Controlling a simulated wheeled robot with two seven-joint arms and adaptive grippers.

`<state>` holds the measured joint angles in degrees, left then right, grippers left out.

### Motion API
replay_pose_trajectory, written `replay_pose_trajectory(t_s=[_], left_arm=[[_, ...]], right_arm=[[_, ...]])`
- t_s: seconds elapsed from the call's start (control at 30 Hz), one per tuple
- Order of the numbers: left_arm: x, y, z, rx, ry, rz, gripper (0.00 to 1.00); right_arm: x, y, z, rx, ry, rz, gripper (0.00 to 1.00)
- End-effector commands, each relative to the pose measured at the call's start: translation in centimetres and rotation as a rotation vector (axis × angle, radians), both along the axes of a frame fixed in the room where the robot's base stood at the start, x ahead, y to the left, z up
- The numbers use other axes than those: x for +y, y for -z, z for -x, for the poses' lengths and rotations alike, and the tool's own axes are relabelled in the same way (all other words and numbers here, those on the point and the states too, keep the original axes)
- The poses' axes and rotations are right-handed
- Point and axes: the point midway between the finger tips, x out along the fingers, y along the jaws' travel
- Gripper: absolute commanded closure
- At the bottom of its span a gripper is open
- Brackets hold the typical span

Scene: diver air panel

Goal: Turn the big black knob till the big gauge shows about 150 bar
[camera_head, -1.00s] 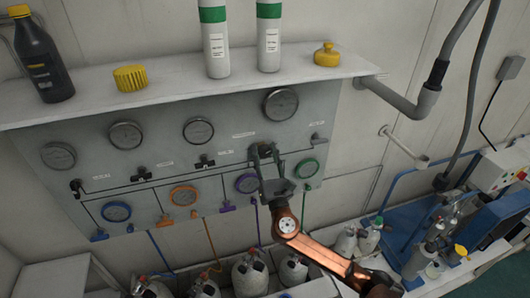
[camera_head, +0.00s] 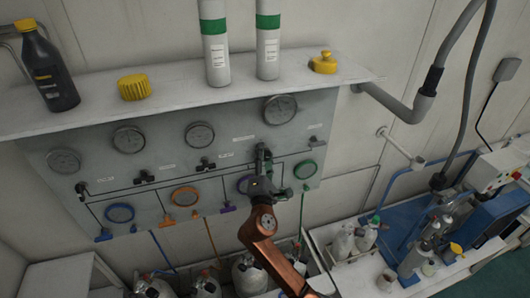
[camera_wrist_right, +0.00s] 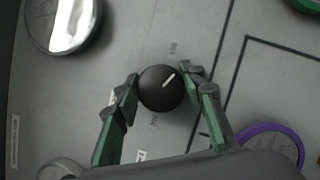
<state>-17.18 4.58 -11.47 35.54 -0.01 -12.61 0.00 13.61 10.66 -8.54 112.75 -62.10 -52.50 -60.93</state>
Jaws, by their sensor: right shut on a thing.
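The big black knob (camera_wrist_right: 158,92) is round with a white pointer line and sits on the grey panel in the right wrist view. My right gripper (camera_wrist_right: 162,80) is shut on it, one green-padded finger at each side. In the head view my right gripper (camera_head: 263,158) is at the panel and hides the knob. The big gauge (camera_head: 280,109) is above it at the panel's upper right; glare covers its face in the right wrist view (camera_wrist_right: 64,22). I cannot read its needle. My left gripper is not in view.
More gauges (camera_head: 199,135) and small black valves line the panel (camera_head: 240,130). Purple (camera_wrist_right: 272,140) and green (camera_head: 305,169) ringed gauges lie close to the gripper. A shelf (camera_head: 180,88) with bottles juts out above. Cylinders (camera_head: 250,272) stand below.

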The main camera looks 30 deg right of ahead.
Motion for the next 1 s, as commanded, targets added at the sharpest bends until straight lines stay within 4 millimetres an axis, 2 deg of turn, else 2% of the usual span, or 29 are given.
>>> replay_pose_trajectory(t_s=[0.4, 1.0], left_arm=[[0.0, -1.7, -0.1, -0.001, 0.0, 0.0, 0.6], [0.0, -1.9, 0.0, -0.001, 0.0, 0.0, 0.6]], right_arm=[[-0.1, -0.1, 0.0, -0.054, 0.001, -0.214, 0.87], [-0.1, 0.0, 0.0, -0.063, 0.001, -0.252, 0.87]])
